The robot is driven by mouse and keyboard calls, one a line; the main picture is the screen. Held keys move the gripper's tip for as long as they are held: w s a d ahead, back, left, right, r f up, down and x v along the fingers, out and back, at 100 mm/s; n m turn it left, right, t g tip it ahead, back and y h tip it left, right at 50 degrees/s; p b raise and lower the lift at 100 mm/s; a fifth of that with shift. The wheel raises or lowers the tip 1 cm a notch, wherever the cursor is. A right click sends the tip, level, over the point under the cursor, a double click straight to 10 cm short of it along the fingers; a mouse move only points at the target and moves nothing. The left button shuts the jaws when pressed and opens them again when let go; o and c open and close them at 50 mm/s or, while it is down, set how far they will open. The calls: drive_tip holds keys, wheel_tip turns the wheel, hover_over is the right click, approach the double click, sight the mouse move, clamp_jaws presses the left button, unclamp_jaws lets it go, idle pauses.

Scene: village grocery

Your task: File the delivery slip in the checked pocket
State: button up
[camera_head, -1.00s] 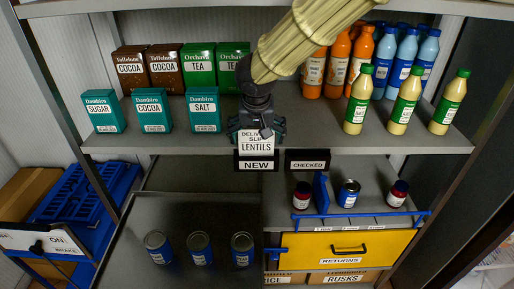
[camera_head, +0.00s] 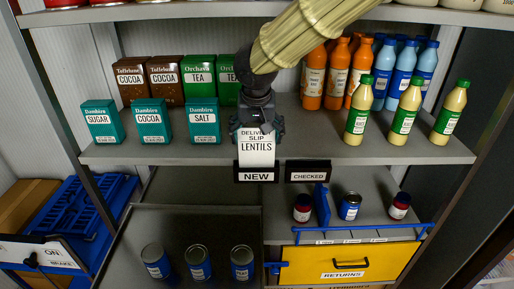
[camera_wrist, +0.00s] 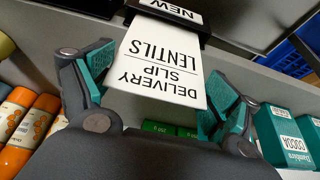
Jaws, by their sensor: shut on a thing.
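The white delivery slip (camera_head: 257,147) reads "DELIVERY SLIP LENTILS" and stands above the black pocket marked NEW (camera_head: 256,177). Its lower end meets that pocket; how much is inside is hidden. My gripper (camera_head: 258,131) is shut on the slip's upper part. In the wrist view the slip (camera_wrist: 165,62) lies between my two fingers and runs to the NEW pocket (camera_wrist: 170,12). The pocket marked CHECKED (camera_head: 308,176) is just right of NEW on the shelf edge; no slip shows in it.
Teal boxes (camera_head: 152,122) stand left of my gripper, and green-capped bottles (camera_head: 403,112) to the right. Below are cans (camera_head: 197,262), a blue divider (camera_head: 321,204) and a yellow RETURNS drawer (camera_head: 300,265). Free space lies in front of the CHECKED pocket.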

wheel_tip(320, 180, up, 7)
drive_tip(key=shift+b, duration=0.5)
wheel_tip(320, 180, up, 7)
drive_tip(key=p, duration=0.4)
drive_tip(key=shift+f, duration=0.15)
